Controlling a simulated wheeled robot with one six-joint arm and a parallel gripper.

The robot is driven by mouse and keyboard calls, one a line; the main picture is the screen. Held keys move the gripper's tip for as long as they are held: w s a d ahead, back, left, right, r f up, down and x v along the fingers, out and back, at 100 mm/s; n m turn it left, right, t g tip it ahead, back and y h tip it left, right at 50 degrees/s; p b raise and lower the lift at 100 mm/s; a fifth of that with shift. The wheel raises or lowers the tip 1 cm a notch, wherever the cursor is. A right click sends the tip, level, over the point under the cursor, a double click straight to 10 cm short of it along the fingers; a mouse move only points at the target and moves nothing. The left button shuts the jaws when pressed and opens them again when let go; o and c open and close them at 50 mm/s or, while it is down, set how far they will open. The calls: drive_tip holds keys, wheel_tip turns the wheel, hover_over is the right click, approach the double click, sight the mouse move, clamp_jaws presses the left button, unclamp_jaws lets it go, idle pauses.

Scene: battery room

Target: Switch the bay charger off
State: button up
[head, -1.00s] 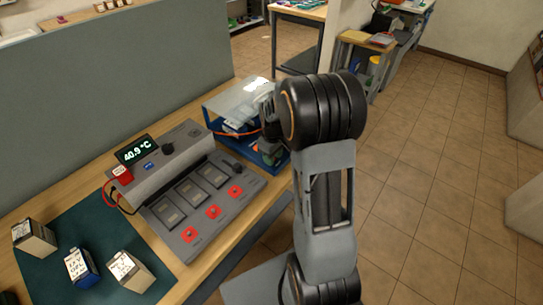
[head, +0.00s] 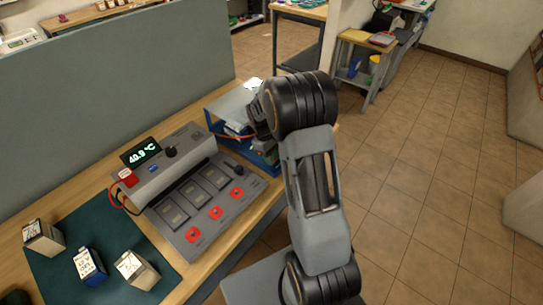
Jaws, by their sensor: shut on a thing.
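The bay charger (head: 205,190) is a grey unit on the wooden bench, with several slots and red buttons (head: 215,213) along its front. Its lit display (head: 141,153) reads 40.9 °C. A black knob (head: 170,152) stands on its raised back, beside a small blue label, and a red block sits left of them. Another dark knob-like part (head: 238,170) is at its right end. My gripper (head: 258,119) is mostly hidden behind my own wrist, beyond the charger's right end, by a blue tray. What its jaws hold cannot be made out.
The blue tray (head: 266,159) with a clear cover (head: 231,106) stands right of the charger. Several small boxes (head: 89,266) lie on a dark green mat (head: 48,271). A grey partition (head: 110,95) rises behind the bench. The tiled floor (head: 430,190) at right is clear.

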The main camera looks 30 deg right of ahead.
drive_tip(key=o, duration=0.9)
drive_tip(key=shift+r, duration=0.1)
drive_tip(key=shift+w+a+r, duration=0.1)
drive_tip(key=shift+w+r, duration=0.05)
drive_tip(key=shift+r, duration=0.2)
drive_tip(key=b+v, duration=0.1)
drive_tip(key=v, duration=1.2)
